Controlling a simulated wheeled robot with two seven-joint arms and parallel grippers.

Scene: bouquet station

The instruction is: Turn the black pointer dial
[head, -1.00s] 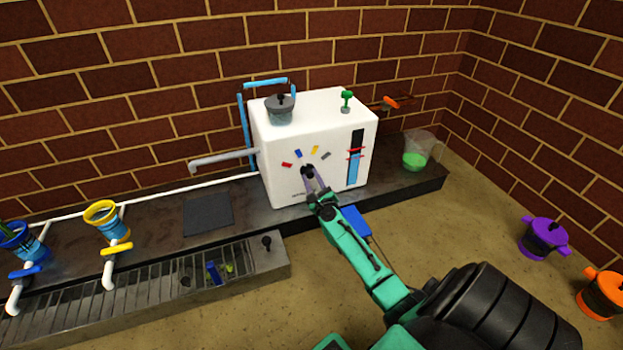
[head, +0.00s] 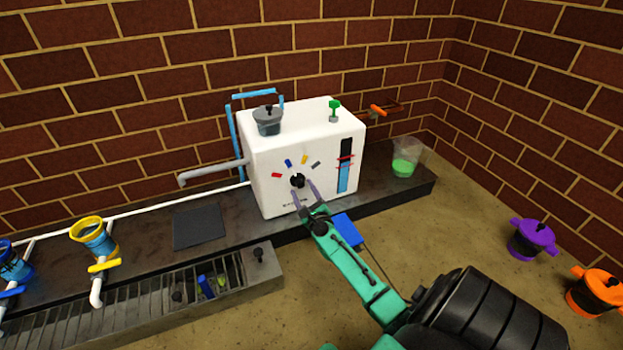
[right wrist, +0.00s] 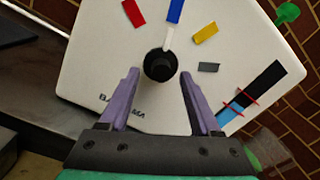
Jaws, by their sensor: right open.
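The black pointer dial (head: 297,181) is on the front face of the white box (head: 275,200). In the right wrist view the dial (right wrist: 160,65) has a white pointer that points up at the blue mark (right wrist: 175,11). Red (right wrist: 133,13), yellow (right wrist: 205,33) and grey (right wrist: 209,67) marks sit around it. My right gripper (head: 305,194) is open in front of the dial. In the right wrist view its purple fingers (right wrist: 160,76) stand apart, one on each side below the dial, and nothing is between them. My left gripper is not in view.
A grey pot (head: 268,124) and a green valve (head: 334,110) are on top of the box. A jug of green liquid (head: 404,165) stands right of it. A grey pipe (head: 210,173) sticks out left. Purple (head: 531,240) and orange (head: 597,292) pots are at far right.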

